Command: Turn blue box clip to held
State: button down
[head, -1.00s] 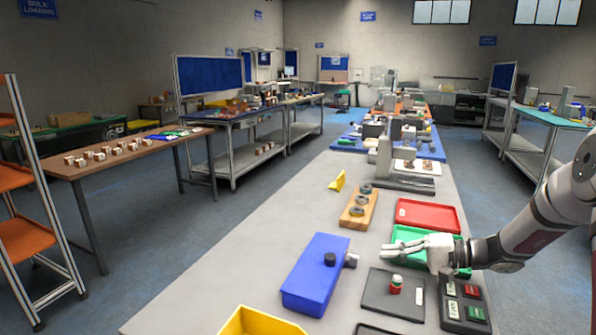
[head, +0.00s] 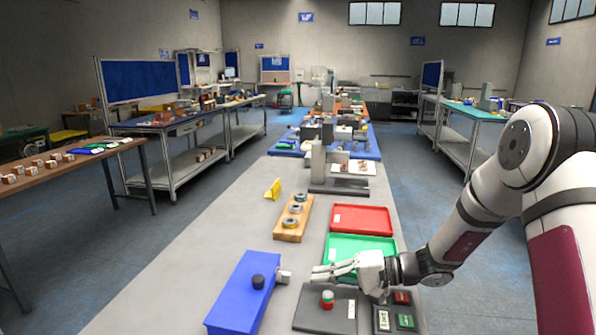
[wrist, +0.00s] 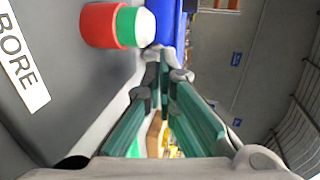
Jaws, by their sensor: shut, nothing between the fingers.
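The blue box (head: 240,295) lies on the grey bench at the lower middle of the head view. A round black knob (head: 258,282) stands on its top, and a small light grey clip (head: 284,277) sticks out at its right side. My gripper (head: 314,272) is level with the clip, just to its right, with its fingers pointing left at it. The fingers are shut and empty. In the wrist view part of the blue box (wrist: 170,18) shows beyond the fingertips (wrist: 166,76). The clip's exact setting is too small to tell.
A dark tray (head: 310,318) with a red, green and white cylinder (head: 327,299) lies below my gripper. A green tray (head: 345,245), a red tray (head: 362,220) and a wooden block with rings (head: 293,222) lie beyond.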

aim_at(280, 274)
jog(key=shift+r+b+x, duration=0.1)
jog(key=shift+r+x, duration=0.15)
jog(key=shift+x, duration=0.75)
jog(key=shift+r+b+x, duration=0.15)
jog(key=shift+r+x, duration=0.05)
jog(key=shift+x, duration=0.85)
jog(key=shift+r+b+x, duration=0.1)
jog(key=shift+r+x, duration=0.15)
jog(key=shift+x, duration=0.75)
jog(key=shift+w+a, duration=0.1)
jog(key=shift+a, duration=0.05)
jog(key=shift+w+f+b, duration=0.2)
jog(key=shift+f+b, duration=0.3)
jog(key=shift+f, duration=0.1)
jog(key=shift+w, duration=0.2)
jog(key=shift+r, duration=0.15)
jog(key=shift+s+r, duration=0.1)
jog(key=shift+r, duration=0.25)
jog(key=shift+f+v, duration=0.25)
jog(key=shift+v, duration=0.75)
jog(key=shift+f+v, duration=0.2)
jog(key=shift+v, duration=0.8)
jog(key=shift+f+v, duration=0.25)
jog(key=shift+v, duration=0.7)
